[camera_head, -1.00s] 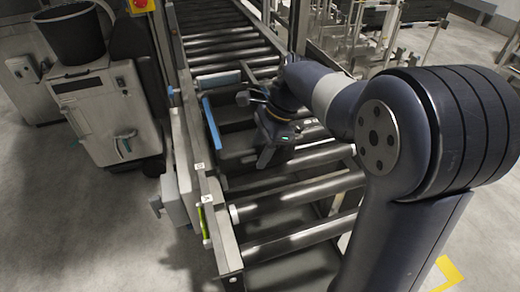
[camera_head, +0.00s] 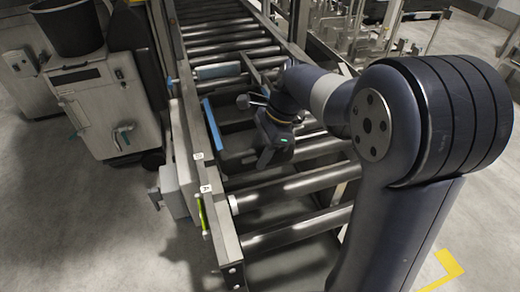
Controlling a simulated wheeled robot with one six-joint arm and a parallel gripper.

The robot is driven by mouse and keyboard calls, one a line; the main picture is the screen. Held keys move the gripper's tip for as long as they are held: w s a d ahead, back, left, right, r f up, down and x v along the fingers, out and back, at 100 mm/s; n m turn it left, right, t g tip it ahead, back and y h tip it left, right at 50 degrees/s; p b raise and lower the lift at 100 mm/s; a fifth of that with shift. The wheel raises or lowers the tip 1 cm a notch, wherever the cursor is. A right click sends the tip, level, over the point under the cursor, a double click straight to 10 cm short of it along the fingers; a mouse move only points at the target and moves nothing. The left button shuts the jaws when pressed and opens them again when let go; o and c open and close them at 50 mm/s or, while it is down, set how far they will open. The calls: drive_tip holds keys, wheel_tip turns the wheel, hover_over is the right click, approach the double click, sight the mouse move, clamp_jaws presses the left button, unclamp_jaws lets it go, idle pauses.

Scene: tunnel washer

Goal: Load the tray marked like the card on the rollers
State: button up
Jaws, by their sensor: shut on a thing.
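My gripper (camera_head: 276,136) is a dark tool with a small green light, over the roller conveyor (camera_head: 232,255). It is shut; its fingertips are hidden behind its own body. A dark tray (camera_head: 238,160) with a blue strip (camera_head: 212,123) along its left side lies under and beside it on the rollers, and the gripper appears to hold it. Two small white labels sit on the conveyor's left rail, the nearer label (camera_head: 205,188) with a dark sign I cannot read surely. No marking on the tray is legible.
A pale cabinet (camera_head: 105,105) with a black bin (camera_head: 68,27) on it stands left of the conveyor. Metal frames (camera_head: 375,35) stand behind at the right. The nearest rollers (camera_head: 300,230) are bare. Open floor lies at the lower left, with yellow tape (camera_head: 447,268) at right.

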idle(0.3)
drive_tip(key=o, duration=1.3)
drive_tip(key=shift+c, duration=0.2)
drive_tip(key=v, duration=1)
drive_tip(key=shift+r+p, duration=0.4)
drive_tip(key=shift+d, duration=0.15)
drive_tip(key=x, duration=1)
drive_tip(key=shift+f+b, duration=0.35)
drive_tip(key=shift+b, duration=0.05)
drive_tip(key=shift+r+p, duration=0.4)
drive_tip(key=shift+r, duration=0.45)
